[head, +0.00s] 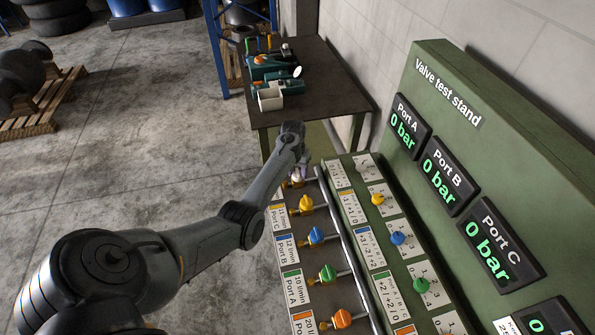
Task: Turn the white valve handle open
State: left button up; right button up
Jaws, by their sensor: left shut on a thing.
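My left gripper (299,173) is at the far end of the front row of valves on the green valve test stand (330,167). It is shut on the white valve handle (297,179), of which only a small pale part shows; the gripper and wrist hide the rest, so its turn angle cannot be told. Nearer along the row are a yellow handle (306,204), a blue one (316,236), a green one (327,274) and an orange one (342,319). My right gripper is out of view.
Knobs in yellow (377,199), blue (398,238) and green (421,285) stand on the panel to the right. Displays for Port A (411,126), Port B (449,175) and Port C (500,244) read 0 bar. A dark table (335,105) with tools stands behind.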

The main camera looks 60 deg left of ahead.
pick_arm(q)
jog(key=shift+r+n+p, duration=0.1)
jog(key=shift+n+p, duration=0.5)
jog(key=shift+p, duration=0.15)
jog(key=shift+r+n+p, duration=0.1)
jog(key=shift+n+p, duration=0.95)
jog(key=shift+n, duration=0.05)
jog(key=shift+s+n+p, duration=0.1)
jog(key=shift+n+p, duration=0.5)
jog(key=shift+n, duration=0.4)
jog(key=n+p, duration=0.1)
jog(key=n, duration=0.1)
jog(key=shift+n, duration=0.3)
jog(key=n, duration=0.2)
jog(key=n+p, duration=0.1)
jog(key=n, duration=0.1)
jog(key=shift+f+n+y, duration=0.2)
jog(key=shift+n+y, duration=0.1)
jog(key=shift+y, duration=0.1)
jog(key=n, duration=0.3)
jog(key=shift+s+d+f+n, duration=0.1)
jog(key=shift+n, duration=0.3)
jog(key=shift+n+b, duration=0.3)
jog(key=shift+n, duration=0.6)
